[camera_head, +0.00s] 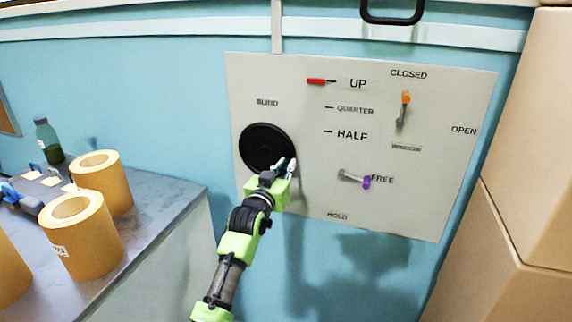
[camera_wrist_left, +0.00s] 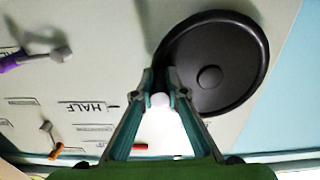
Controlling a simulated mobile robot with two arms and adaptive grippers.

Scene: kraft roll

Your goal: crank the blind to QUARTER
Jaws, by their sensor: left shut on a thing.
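The black round crank wheel (camera_head: 262,142) under the word BLIND is on a pale wall panel (camera_head: 300,205). It also shows large in the left wrist view (camera_wrist_left: 228,48). My left gripper (camera_head: 283,167) is at the wheel's lower right edge. In the left wrist view its fingers are shut on a small white knob (camera_wrist_left: 160,101) at the wheel's rim. A red pointer (camera_head: 316,81) is level with the UP mark, above the QUARTER (camera_head: 355,110) and HALF (camera_head: 352,134) marks. My right gripper is not in view.
Kraft rolls (camera_head: 82,238) and a green bottle (camera_head: 47,138) stand on a grey bench (camera_head: 165,195) at left. Large tan boxes (camera_head: 530,130) stand at right.

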